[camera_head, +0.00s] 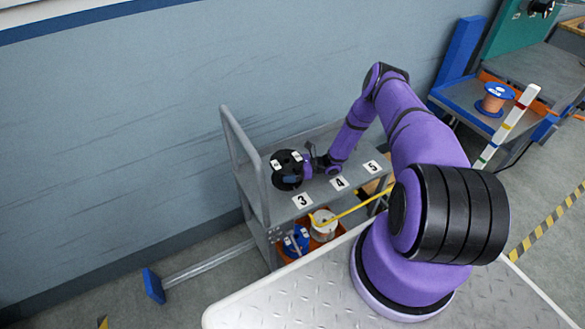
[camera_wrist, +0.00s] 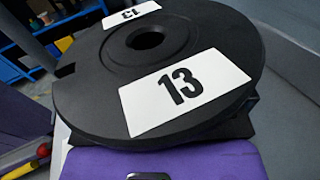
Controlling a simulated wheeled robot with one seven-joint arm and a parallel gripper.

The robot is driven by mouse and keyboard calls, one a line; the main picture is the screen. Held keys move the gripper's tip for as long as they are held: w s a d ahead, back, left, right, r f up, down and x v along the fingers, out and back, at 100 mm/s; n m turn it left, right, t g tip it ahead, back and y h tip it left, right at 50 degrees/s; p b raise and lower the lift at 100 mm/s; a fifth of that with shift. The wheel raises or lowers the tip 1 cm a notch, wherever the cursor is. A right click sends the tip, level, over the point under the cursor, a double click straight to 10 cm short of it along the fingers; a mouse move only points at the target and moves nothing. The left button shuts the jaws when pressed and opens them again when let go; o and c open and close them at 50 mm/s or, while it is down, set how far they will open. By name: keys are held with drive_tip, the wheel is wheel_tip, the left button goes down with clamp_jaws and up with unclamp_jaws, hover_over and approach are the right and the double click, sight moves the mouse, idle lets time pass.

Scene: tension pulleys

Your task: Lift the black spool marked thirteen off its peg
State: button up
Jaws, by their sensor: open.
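The black spool (camera_head: 288,178) sits at the left end of the grey cart's upper shelf, behind the label 3. In the wrist view the black spool (camera_wrist: 85,95) fills the upper middle, with white labels reading 13 and a dark centre hole. No peg shows in or under it. My gripper (camera_head: 306,166) is at the spool's right side, at about its height. Its purple part (camera_wrist: 165,162) shows below the spool's near edge in the wrist view. The jaws are open; the fingertips are mostly hidden, and I cannot tell whether they touch the spool.
The grey cart shelf (camera_head: 323,188) carries labels 3, 4 and 5 and has an upright handle (camera_head: 245,160) on its left. Below, an orange bin holds a blue spool (camera_head: 296,241) and a pale spool (camera_head: 323,224). A copper-coloured spool (camera_head: 495,98) stands far right, beside a striped post (camera_head: 508,125).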

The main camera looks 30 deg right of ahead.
sight(293, 161)
drive_tip(key=shift+c, duration=0.5)
drive_tip(key=c, duration=1)
drive_tip(key=shift+r, duration=1.9)
drive_tip(key=shift+r, duration=1.6)
drive_tip(key=shift+r, duration=0.2)
drive_tip(key=shift+r, duration=1.55)
drive_tip(key=shift+r, duration=0.2)
drive_tip(key=shift+r, duration=1.45)
